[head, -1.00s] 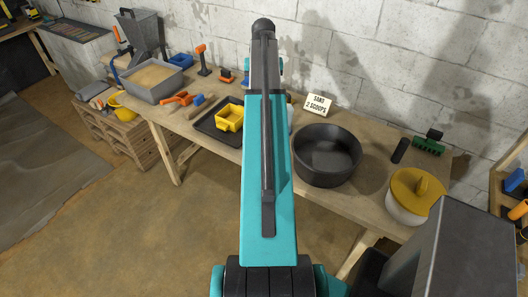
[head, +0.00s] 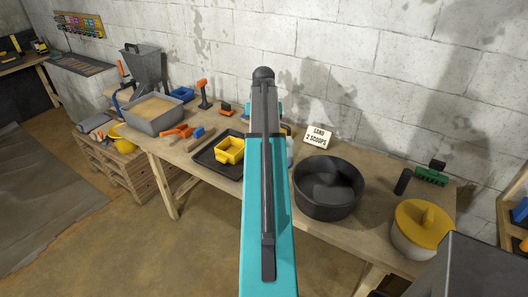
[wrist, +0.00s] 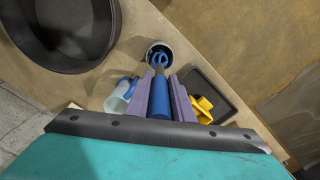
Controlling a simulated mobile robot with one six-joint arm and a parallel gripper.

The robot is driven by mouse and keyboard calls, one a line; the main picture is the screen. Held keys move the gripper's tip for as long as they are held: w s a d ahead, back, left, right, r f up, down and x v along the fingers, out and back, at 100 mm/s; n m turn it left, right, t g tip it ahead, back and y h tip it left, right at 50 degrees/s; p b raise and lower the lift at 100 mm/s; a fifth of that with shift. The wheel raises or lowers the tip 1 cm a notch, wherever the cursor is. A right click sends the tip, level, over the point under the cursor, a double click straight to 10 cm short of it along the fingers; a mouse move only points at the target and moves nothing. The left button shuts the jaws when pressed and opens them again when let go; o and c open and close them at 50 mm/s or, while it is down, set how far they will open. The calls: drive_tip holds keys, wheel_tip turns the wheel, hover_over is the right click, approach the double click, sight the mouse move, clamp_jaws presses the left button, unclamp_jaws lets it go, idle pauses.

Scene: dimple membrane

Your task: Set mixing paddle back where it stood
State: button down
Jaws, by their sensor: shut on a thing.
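My gripper (wrist: 160,88) shows in the wrist view with its two purple fingers shut on the blue handle of the mixing paddle (wrist: 160,104). The paddle's looped blue end (wrist: 158,59) lines up with the mouth of a round dark cup (wrist: 148,44). I cannot tell whether that end is inside the cup or above it. In the head view my arm hides the gripper, the paddle and the cup.
A big black bucket (head: 326,205) stands right of my arm. A clear bluish vessel (wrist: 117,97) stands near the paddle. A sign (head: 319,136) stands behind, by the wall.

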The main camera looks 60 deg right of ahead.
idle(0.3)
drive_tip(key=shift+f+b, duration=1.3)
drive_tip(key=shift+f, duration=1.15)
drive_tip(key=c, duration=1.6)
unclamp_jaws()
drive_tip(key=shift+o, duration=0.2)
drive_tip(key=shift+f+b, duration=0.1)
drive_tip(key=shift+b, duration=0.25)
wheel_tip(320, 180, up, 12)
drive_tip(key=p, duration=0.7)
drive_tip(key=shift+f+p, duration=0.15)
drive_tip(key=shift+p, duration=0.2)
drive_tip(key=shift+r, duration=1.15)
drive_tip(key=shift+s, duration=0.1)
